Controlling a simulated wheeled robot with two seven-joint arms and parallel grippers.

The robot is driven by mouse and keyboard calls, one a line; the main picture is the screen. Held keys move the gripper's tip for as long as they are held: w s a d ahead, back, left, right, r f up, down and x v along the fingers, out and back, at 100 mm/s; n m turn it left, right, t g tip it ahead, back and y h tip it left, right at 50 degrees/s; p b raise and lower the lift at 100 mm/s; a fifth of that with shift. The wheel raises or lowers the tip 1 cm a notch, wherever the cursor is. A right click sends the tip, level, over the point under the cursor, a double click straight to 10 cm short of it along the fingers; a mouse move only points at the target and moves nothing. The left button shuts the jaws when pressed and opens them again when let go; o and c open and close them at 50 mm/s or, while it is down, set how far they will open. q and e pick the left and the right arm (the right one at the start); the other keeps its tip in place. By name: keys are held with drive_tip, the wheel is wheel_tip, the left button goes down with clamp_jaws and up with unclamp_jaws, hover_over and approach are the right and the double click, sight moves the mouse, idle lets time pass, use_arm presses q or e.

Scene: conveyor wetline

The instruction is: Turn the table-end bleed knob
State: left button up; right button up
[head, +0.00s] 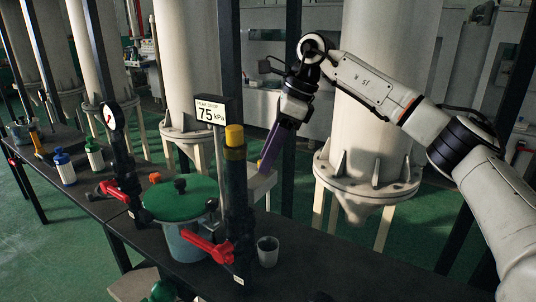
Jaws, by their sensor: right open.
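No knob in the head view is labelled as the bleed knob, so I cannot tell which one it is. A dark upright post (237,200) with a yellow cap (234,135) stands near the table's right part, and a red lever handle (208,246) is at its foot. A small green knob (162,291) shows low at the bottom edge. My right gripper (266,163) hangs from the upper right with purple fingers pointing down, just right of the post and apparently apart from it. It is open, with nothing seen between its fingers. My left gripper is out of view.
A green-lidded pot (180,198) stands left of the post, and a grey cup (268,251) to its right. A display (211,112) reads 75 kPa. A second red lever (113,188) and bottles (64,168) are farther left. The table (330,275) is bare at right.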

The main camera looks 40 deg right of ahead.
drive_tip(key=shift+f, duration=0.1)
drive_tip(key=c, duration=1.1)
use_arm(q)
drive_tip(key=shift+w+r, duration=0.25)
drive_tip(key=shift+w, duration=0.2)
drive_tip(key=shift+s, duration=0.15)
use_arm(e)
drive_tip(key=shift+m+t, duration=0.3)
drive_tip(key=shift+m, duration=0.5)
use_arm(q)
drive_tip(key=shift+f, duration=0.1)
use_arm(e)
drive_tip(key=shift+s+a+m+t+h, duration=0.15)
drive_tip(key=shift+m+h, duration=0.25)
drive_tip(key=shift+m, duration=0.65)
drive_tip(key=shift+w+a+m+t+h, duration=0.1)
drive_tip(key=shift+m+t+h, duration=0.25)
drive_tip(key=shift+m, duration=0.7)
